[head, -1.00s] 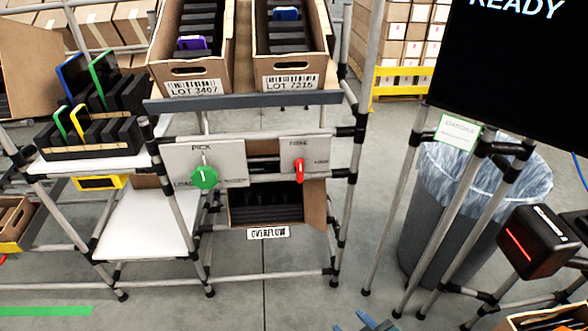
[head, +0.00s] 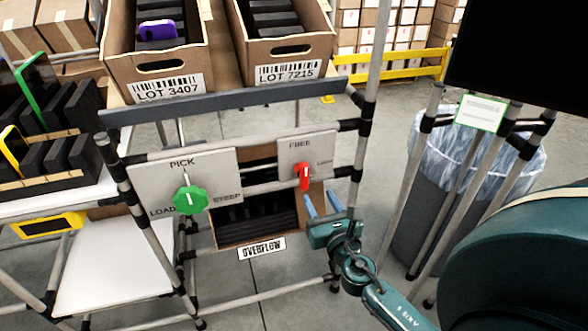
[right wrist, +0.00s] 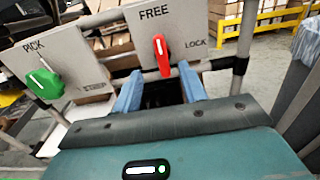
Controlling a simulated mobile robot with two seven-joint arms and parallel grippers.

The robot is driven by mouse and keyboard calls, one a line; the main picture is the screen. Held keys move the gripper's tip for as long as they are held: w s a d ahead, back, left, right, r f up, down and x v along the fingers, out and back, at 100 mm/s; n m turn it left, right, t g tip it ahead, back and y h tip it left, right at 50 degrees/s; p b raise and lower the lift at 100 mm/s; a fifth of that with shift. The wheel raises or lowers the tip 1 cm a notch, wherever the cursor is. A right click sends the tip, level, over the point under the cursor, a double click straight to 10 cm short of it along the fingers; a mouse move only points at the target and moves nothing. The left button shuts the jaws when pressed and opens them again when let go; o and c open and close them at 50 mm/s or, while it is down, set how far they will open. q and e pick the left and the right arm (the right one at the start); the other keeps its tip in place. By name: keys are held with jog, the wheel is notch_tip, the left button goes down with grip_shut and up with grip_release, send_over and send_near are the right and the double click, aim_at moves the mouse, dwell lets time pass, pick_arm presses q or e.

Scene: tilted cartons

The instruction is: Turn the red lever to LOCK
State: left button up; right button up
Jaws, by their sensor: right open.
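The red lever (head: 304,176) is mounted on a light grey panel (head: 322,148) marked FREE above and LOCK to the right. It stands nearly upright, its upper end toward FREE. In the right wrist view the red lever (right wrist: 162,55) shows ahead, between the two blue fingers. My right gripper (head: 323,206) is open and empty, just below and to the right of the lever in the head view. In the right wrist view its fingers (right wrist: 162,88) are spread apart, and no contact with the lever shows. My left gripper is not in view.
A green knob (head: 190,200) sits on the PICK panel to the left. Cartons marked LOT 3407 (head: 168,88) and LOT 7215 (head: 288,72) rest above. An OVERFLOW carton (head: 232,238) is below. A rack post (head: 362,150) stands close right of the lever.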

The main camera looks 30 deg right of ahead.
aim_at(306, 173)
jog(key=x, duration=1)
jog(key=shift+w, duration=0.4)
jog(key=shift+w+d, duration=0.15)
jog(key=shift+w, duration=0.3)
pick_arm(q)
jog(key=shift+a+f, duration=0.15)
pick_arm(e)
jog(key=shift+c, duration=0.5)
jog(key=c, duration=0.6)
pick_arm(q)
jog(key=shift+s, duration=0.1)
pick_arm(e)
grip_shut()
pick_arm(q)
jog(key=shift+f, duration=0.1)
